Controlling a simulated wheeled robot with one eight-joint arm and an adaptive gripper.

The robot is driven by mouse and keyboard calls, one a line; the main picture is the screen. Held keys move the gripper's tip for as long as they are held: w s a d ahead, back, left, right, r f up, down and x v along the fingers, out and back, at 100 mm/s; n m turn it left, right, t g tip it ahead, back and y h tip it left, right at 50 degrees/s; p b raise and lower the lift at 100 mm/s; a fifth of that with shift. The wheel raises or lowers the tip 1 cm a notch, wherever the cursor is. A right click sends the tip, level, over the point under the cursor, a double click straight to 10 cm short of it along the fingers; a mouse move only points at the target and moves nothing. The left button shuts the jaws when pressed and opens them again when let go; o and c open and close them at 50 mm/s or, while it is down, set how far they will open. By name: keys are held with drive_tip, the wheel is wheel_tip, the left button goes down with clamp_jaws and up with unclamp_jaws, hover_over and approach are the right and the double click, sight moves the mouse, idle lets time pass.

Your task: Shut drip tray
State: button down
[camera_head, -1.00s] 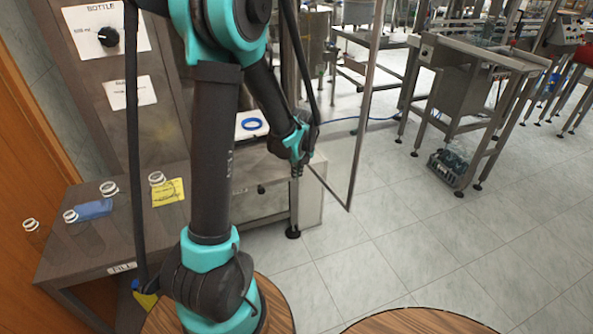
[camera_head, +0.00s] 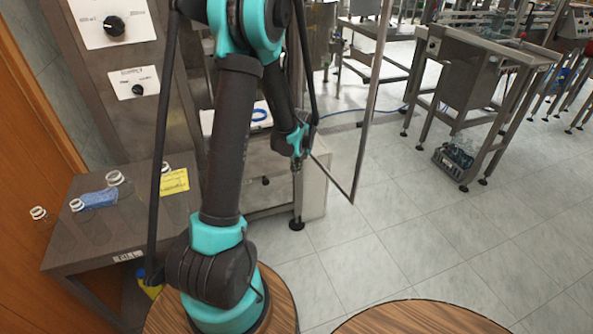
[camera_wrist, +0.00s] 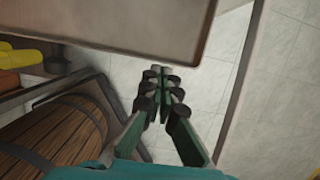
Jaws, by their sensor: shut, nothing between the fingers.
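My gripper (camera_head: 297,162) hangs low in front of the steel machine in the head view, pointing down, with its fingers shut and empty. In the wrist view its dark fingers (camera_wrist: 160,75) come together just below the edge of a broad grey-brown panel (camera_wrist: 120,25). Whether they touch this panel I cannot tell. A low steel front (camera_head: 255,185) with a small dark knob (camera_head: 265,181) is beside the gripper in the head view and may be the drip tray. My arm covers its left part, and how far out it stands is unclear.
A thin metal frame (camera_head: 365,125) stands right of my gripper. Wooden round tops (camera_head: 420,318) are in front.

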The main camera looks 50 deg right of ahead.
drive_tip(key=w+d, duration=0.4)
drive_tip(key=w, duration=0.3)
drive_tip(key=w+d, duration=0.5)
drive_tip(key=w, duration=0.2)
drive_tip(key=w+d, duration=0.5)
drive_tip(key=w, duration=0.3)
drive_tip(key=shift+d, duration=0.25)
drive_tip(key=shift+s, duration=0.1)
